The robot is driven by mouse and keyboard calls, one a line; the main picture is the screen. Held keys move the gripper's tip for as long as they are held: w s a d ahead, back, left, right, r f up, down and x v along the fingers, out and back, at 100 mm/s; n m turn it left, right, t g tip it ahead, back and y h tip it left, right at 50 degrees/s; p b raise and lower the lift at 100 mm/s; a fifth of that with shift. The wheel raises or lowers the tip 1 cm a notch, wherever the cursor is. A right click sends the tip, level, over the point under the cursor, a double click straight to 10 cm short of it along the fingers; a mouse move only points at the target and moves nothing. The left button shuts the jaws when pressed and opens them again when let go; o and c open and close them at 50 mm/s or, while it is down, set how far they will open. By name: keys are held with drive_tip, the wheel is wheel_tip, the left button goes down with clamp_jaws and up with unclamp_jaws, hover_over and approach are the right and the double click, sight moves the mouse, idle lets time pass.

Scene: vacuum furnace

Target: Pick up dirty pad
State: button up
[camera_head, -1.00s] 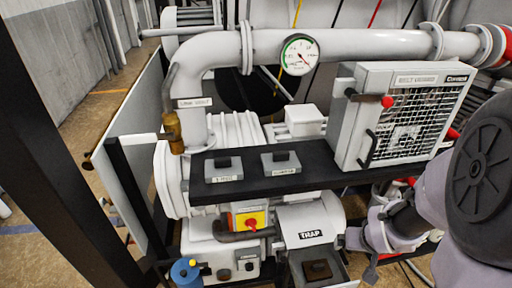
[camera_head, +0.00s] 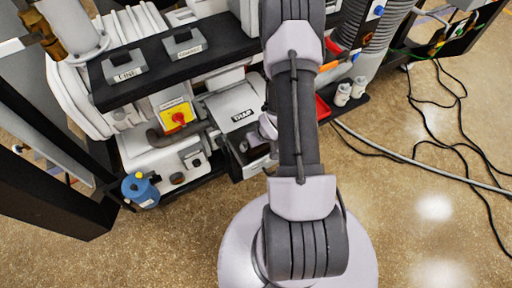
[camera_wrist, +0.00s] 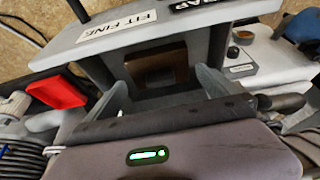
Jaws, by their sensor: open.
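The dirty pad, a dark brown square block (camera_wrist: 158,68), sits in the open grey drawer (camera_wrist: 185,98) of the trap in the wrist view. My gripper (camera_wrist: 163,88) is open, its two pale fingers apart on either side of the drawer's inside, with the pad seen between and beyond them. Nothing is held. In the head view the trap (camera_head: 236,108) is at the middle, its drawer partly covered by my arm. My gripper (camera_head: 266,126) there is mostly hidden behind my arm, and the pad cannot be made out.
Two pads, labelled FINE (camera_head: 122,66) and COARSE (camera_head: 184,42), stand on a black shelf (camera_head: 225,38) above the trap. A red-yellow switch (camera_head: 178,117) and a blue canister (camera_head: 139,188) are left. A red tray (camera_head: 322,108) and white bottles (camera_head: 342,94) are right. Front floor is clear.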

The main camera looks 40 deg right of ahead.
drive_tip(key=x, duration=0.3)
drive_tip(key=shift+b, duration=0.3)
drive_tip(key=shift+r, duration=0.15)
drive_tip(key=c, duration=1.3)
drive_tip(key=shift+c, duration=0.2)
